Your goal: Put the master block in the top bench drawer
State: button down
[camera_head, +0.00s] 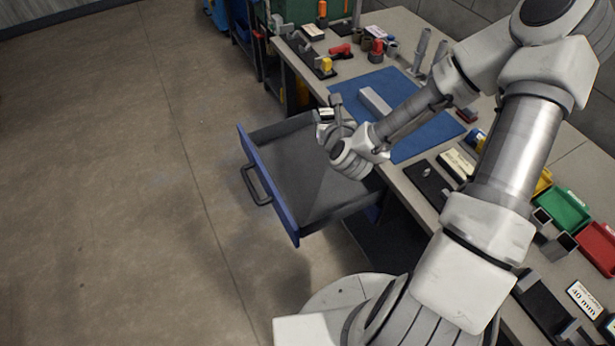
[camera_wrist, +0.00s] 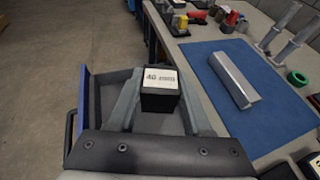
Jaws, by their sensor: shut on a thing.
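In the head view the block (camera_head: 325,115) shows small at the end of my gripper (camera_head: 330,112). The top bench drawer (camera_head: 268,186) is pulled out, with a blue front and a dark handle. Its visible grey inside is empty. In the wrist view the drawer (camera_wrist: 84,92) lies below the block, which appears held above it; the exact height cannot be told.
The workbench (camera_head: 400,22) carries a blue mat (camera_head: 412,148) with a grey metal bar (camera_head: 374,101). Several small parts stand along its back. Green (camera_head: 563,212) and red (camera_head: 600,246) bins stand at the right. The floor left of the drawer is clear.

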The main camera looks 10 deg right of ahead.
notch_tip(320, 180, down, 10)
jog(key=w+b, duration=0.1)
jog(key=b, duration=0.8)
jog(key=n+y+b, duration=0.4)
jog(key=b, duration=1.3)
send_over(318, 169)
notch_tip(318, 169, down, 5)
jog(key=shift+g, duration=0.3)
notch_tip(318, 169, down, 10)
jog(key=b, duration=0.4)
jog(key=shift+w+a, duration=0.1)
jog(key=shift+f, duration=0.1)
jog(key=shift+f, duration=0.1)
jog(key=shift+c, duration=1.6)
grip_release()
